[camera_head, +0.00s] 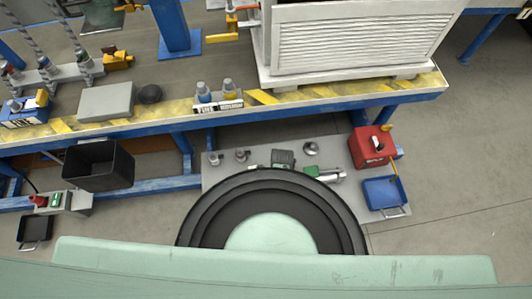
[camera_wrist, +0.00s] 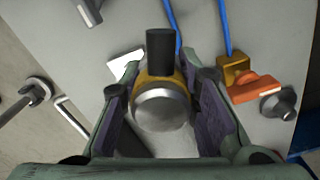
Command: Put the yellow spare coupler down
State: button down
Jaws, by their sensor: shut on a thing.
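The yellow spare coupler (camera_wrist: 158,100), with a yellow band, a round silver end and a black upright block on top, is between the two fingers of my gripper (camera_wrist: 162,85) in the wrist view. The fingers are shut on it from left and right. A pale grey surface lies behind and below it; I cannot tell whether the coupler touches it. I cannot make out my gripper or the held coupler in the head view.
In the wrist view, a gold-yellow fitting (camera_wrist: 235,72) and an orange piece (camera_wrist: 254,88) sit close on the right, with blue cables above. A metal fitting (camera_wrist: 36,91) is at left. In the head view, a yellow-edged workbench (camera_head: 345,86) carries a white louvred cabinet (camera_head: 355,45).

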jog(key=w+a+f+b, duration=0.1)
jog(key=w+b, duration=0.4)
jog(key=w+a+f+b, duration=0.1)
jog(key=w+b, duration=0.4)
jog(key=w, duration=0.1)
jog(key=w+a+f+b, duration=0.1)
jog(key=w+b, duration=0.5)
jog(key=shift+w+a, duration=0.25)
notch_tip(320, 180, down, 4)
jog(key=b, duration=0.4)
jog(key=shift+f+b, duration=0.15)
jog(key=shift+b, duration=0.2)
jog(key=c, duration=1.2)
grip_release()
